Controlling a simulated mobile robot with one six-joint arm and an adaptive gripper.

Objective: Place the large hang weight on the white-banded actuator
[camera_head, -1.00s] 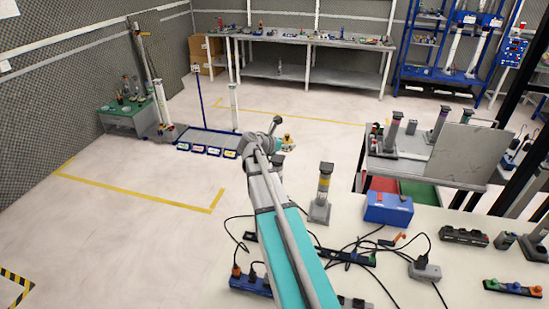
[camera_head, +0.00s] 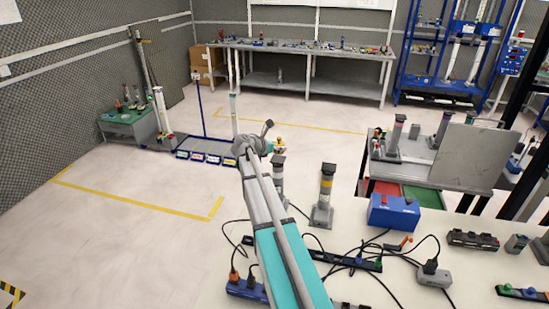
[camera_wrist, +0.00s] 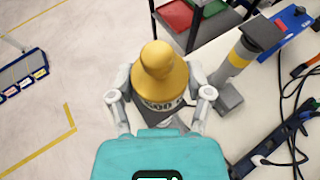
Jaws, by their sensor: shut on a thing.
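My gripper (camera_wrist: 160,98) is shut on a yellow weight (camera_wrist: 163,70) with a rounded top and a dark-marked pale label, one finger on each side. In the head view, the weight (camera_head: 279,147) shows small beyond the arm's end. A grey actuator with a dark top and what looks like a pale band (camera_head: 278,180) stands on the near table, partly behind my arm.
A yellow-banded actuator (camera_head: 325,190) stands close by on the right; it also shows in the wrist view (camera_wrist: 241,55). A blue box (camera_head: 392,212), cables and power strips (camera_head: 345,260) clutter the table. Open floor (camera_head: 130,240) lies left.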

